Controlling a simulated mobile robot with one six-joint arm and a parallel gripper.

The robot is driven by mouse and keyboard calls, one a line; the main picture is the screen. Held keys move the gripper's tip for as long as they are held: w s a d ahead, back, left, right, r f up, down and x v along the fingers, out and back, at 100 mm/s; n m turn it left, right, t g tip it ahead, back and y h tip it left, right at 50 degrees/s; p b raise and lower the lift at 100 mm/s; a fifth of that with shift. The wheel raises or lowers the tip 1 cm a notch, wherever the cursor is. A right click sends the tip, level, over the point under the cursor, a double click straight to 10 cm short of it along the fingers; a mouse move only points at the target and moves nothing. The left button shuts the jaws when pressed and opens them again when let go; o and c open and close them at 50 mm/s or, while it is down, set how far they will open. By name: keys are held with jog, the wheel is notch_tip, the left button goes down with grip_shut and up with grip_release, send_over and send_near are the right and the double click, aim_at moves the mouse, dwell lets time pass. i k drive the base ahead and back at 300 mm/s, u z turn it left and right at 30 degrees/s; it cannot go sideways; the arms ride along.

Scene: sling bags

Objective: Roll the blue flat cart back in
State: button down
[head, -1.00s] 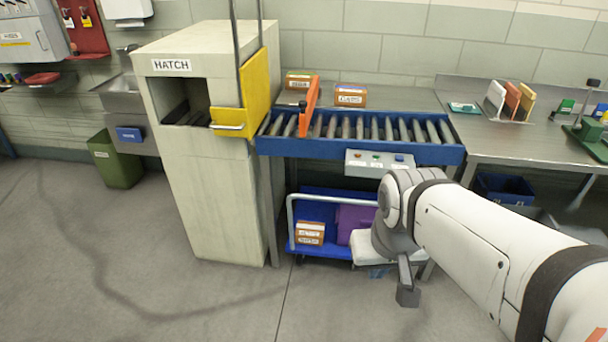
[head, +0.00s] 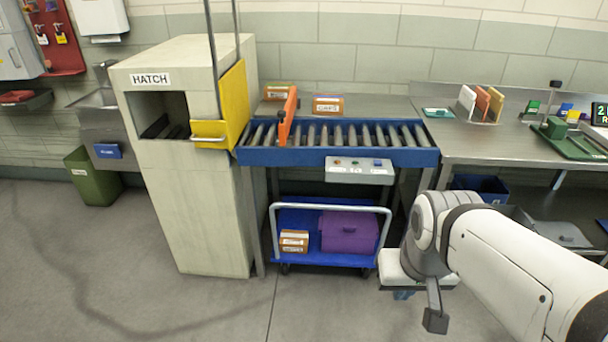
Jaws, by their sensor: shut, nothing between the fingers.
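The blue flat cart (head: 325,259) stands on the floor under the roller conveyor, its grey tube handle (head: 330,207) upright at the front. A small brown labelled box (head: 294,241) and a purple crate (head: 348,232) sit on its deck. My gripper (head: 403,294) is shut and empty, low to the right of the cart and apart from it. It points down, and its fingers are small and partly hidden under its white body.
The roller conveyor (head: 300,157) stands over the cart, with the concrete hatch block (head: 200,215) to its left. A blue bin (head: 482,185) is under the steel bench (head: 470,145) at right. The floor in front of the cart is clear.

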aim_at(296, 212)
jog(key=u, duration=0.05)
jog(key=i, duration=1)
jog(key=z, duration=0.05)
